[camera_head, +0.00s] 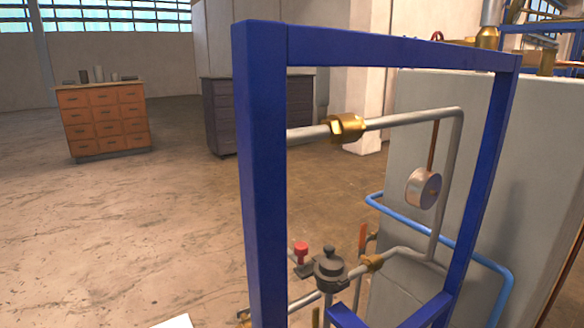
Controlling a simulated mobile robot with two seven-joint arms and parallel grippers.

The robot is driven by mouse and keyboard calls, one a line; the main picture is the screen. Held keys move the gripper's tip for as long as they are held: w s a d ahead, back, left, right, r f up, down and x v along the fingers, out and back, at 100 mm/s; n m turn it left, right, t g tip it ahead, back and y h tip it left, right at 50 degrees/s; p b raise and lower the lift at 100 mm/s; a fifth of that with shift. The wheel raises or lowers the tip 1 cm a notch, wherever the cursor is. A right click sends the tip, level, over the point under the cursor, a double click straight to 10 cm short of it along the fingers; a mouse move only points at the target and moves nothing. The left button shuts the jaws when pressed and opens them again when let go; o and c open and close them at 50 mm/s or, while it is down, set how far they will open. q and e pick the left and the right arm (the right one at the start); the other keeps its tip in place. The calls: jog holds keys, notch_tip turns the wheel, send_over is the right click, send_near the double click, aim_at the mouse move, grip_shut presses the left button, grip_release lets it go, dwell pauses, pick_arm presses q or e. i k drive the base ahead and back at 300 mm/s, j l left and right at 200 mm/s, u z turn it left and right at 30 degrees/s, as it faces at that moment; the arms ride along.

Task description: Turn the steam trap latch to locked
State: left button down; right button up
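A dark round fitting (330,270), which may be the steam trap, sits on the lower pipe inside the blue frame. A red knob (301,252) stands on a dark base just left of it. An orange-red lever handle (362,238) stands upright to its right, near a brass fitting (372,262). I cannot tell which of these parts is the latch, or its position. The frame's left post hides part of the lower pipe. Neither of my grippers is in view.
A blue metal frame (262,175) stands close in front, around grey pipes (395,119) with a brass union (347,127) and a round gauge (423,188). A large grey block (480,150) stands behind at the right. Open floor (130,230) lies left, with an orange drawer cabinet (104,122) farther back.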

aim_at(301, 249)
jog(key=u, duration=1.55)
jog(key=k+l, duration=0.35)
jog(key=l, duration=0.3)
jog(key=k+l, duration=0.2)
jog(key=l, duration=0.1)
